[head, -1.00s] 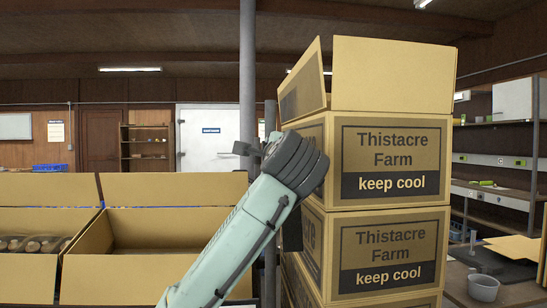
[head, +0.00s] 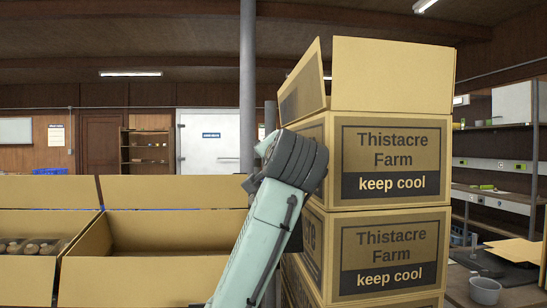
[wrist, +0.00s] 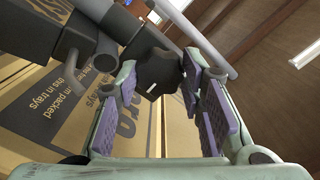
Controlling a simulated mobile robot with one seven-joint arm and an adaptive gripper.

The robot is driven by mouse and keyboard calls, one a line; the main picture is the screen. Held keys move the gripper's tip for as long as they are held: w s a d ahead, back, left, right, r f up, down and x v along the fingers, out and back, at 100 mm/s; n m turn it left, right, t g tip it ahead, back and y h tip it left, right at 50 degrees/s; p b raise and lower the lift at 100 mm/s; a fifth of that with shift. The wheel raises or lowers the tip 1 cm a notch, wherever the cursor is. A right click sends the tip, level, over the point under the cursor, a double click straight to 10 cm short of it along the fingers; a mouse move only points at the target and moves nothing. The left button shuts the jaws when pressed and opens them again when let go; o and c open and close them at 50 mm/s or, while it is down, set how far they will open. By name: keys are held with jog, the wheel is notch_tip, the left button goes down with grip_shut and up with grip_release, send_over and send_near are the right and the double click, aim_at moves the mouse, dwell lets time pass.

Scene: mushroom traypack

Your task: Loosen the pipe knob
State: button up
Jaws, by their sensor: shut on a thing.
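The pipe knob (wrist: 157,73) is a dark, lobed knob with a small white mark, near the middle of the wrist view. My gripper (wrist: 164,84) has its purple-padded fingers on both sides of it and is shut on it. The dark pipe fitting (wrist: 92,42) runs beside and behind the knob. In the head view my arm and wrist cover the knob and gripper. A tall grey pipe (head: 247,75) rises behind my wrist.
A stack of Thistacre Farm cartons (head: 390,165) stands close to the right of my wrist, its top box open. Open cartons (head: 150,270) stand at the left, one holding brown items. A grey bucket (head: 485,290) stands at the lower right.

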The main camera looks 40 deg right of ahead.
jog(key=shift+d+f+n, duration=0.1)
jog(key=shift+n, duration=7.3)
jog(key=o, duration=1.1)
jog(key=shift+o, duration=0.2)
jog(key=v, duration=1.2)
